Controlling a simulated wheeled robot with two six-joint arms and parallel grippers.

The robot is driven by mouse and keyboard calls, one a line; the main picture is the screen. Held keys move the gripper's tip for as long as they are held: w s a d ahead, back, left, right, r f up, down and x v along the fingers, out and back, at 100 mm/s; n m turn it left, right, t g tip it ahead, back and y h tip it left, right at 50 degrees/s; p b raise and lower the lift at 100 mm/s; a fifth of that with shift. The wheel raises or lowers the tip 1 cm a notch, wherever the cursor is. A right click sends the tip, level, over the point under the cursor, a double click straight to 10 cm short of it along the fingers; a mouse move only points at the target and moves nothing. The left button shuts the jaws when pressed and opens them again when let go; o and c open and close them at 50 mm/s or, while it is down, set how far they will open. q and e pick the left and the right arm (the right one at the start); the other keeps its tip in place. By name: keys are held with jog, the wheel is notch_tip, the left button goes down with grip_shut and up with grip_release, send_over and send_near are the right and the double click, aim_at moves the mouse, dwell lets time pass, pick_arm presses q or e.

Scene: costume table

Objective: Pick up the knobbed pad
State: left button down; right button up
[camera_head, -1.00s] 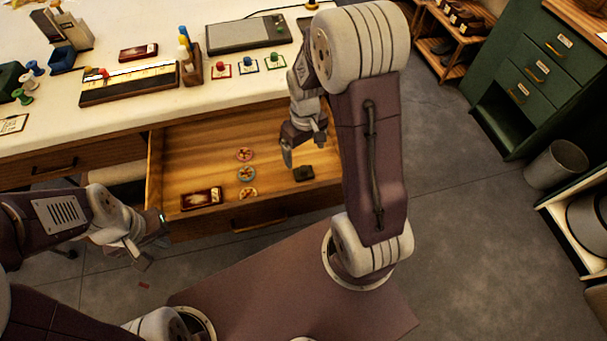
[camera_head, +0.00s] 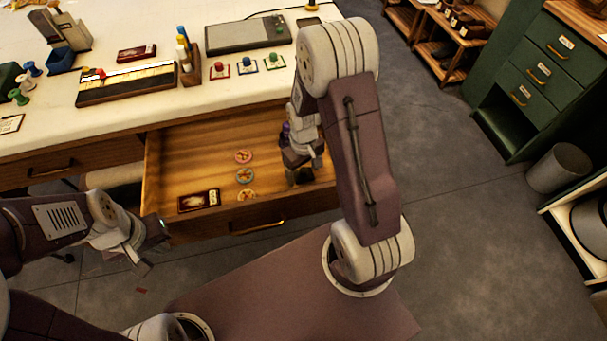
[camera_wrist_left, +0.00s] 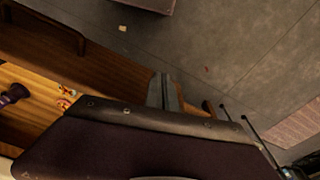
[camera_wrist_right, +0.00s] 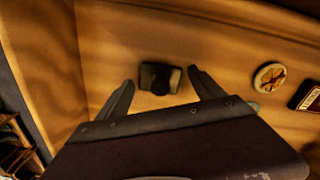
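The knobbed pad (camera_wrist_right: 160,77) is a small dark block with a round black knob, lying on the wooden drawer floor in the right wrist view. My right gripper (camera_wrist_right: 161,90) is open, with one finger on either side of the pad and visible gaps between. I cannot tell its exact height over the pad. In the head view my right gripper (camera_head: 298,178) is down inside the drawer's right part and largely hides the pad. My left gripper (camera_head: 150,252) is outside the drawer at its front left; its fingers look closed together and empty in the left wrist view (camera_wrist_left: 163,92).
The open drawer (camera_head: 190,150) also holds round badges (camera_head: 245,175), a dark red box (camera_head: 199,201) and a purple knobbed item (camera_head: 285,131) beside my right gripper. The drawer's front and side walls stand close around. The tabletop above carries several items.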

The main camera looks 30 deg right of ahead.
aim_at(303, 170)
jog(key=c, duration=0.9)
notch_tip(303, 170, up, 9)
jog(key=shift+r+p, duration=0.2)
jog(key=shift+p, duration=1)
jog(key=shift+r, duration=0.3)
